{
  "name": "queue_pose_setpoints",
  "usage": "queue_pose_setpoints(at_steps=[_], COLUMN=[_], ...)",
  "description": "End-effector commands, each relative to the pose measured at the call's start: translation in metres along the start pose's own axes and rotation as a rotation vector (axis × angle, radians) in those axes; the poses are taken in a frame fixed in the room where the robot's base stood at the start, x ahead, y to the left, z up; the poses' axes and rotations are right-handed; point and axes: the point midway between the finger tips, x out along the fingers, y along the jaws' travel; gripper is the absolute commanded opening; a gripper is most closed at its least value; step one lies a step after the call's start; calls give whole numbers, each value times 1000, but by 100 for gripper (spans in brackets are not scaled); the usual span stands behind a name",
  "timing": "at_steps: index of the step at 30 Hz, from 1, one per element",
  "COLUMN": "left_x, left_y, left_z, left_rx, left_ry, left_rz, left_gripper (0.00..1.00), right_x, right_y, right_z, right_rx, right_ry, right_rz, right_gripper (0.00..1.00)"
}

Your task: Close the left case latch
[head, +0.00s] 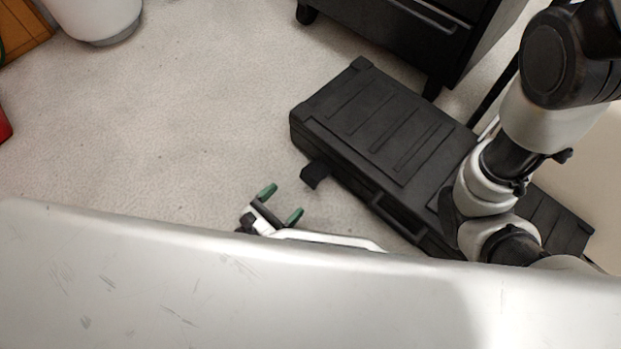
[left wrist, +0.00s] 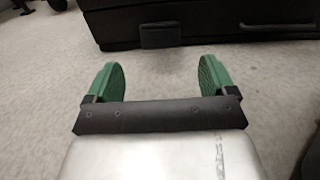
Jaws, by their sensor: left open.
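A black case (head: 385,125) lies closed-lidded on the carpet, its front side facing my base. The left case latch (head: 315,174) is a black flap that sticks out from the front near the left corner, so it is open. It also shows in the left wrist view (left wrist: 160,36) on the case's front. My left gripper (head: 281,203) is open and empty, with green fingertips low over the carpet, short of the latch and apart from it. In the left wrist view the fingers (left wrist: 160,78) stand to either side of the latch. My right gripper is not in view.
The case's handle (head: 398,213) is on its front, right of the latch. A black drawer cabinet (head: 400,35) stands behind the case. A white round object (head: 97,18) is at the top left. The carpet (head: 180,130) left of the case is clear.

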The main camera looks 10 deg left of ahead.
Motion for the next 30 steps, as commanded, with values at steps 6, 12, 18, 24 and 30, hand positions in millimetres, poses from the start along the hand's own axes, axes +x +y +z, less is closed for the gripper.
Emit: queue_pose_setpoints(at_steps=[6,12,18,24,30], left_x=[25,65,94,107,107], left_y=[-1,-1,-1,-1,-1], left_z=[-2,-3,-2,0,1], left_rx=[8,5,6,6,6], left_ry=[-9,-9,-6,-5,-4], left_rz=[-6,-5,-4,-4,-4], left_gripper=[85,85,85,85,85], right_x=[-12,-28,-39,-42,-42], right_y=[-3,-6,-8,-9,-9], right_z=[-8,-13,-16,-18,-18], right_rx=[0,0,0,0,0], right_ry=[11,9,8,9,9], right_rz=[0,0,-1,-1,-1], right_gripper=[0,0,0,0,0])
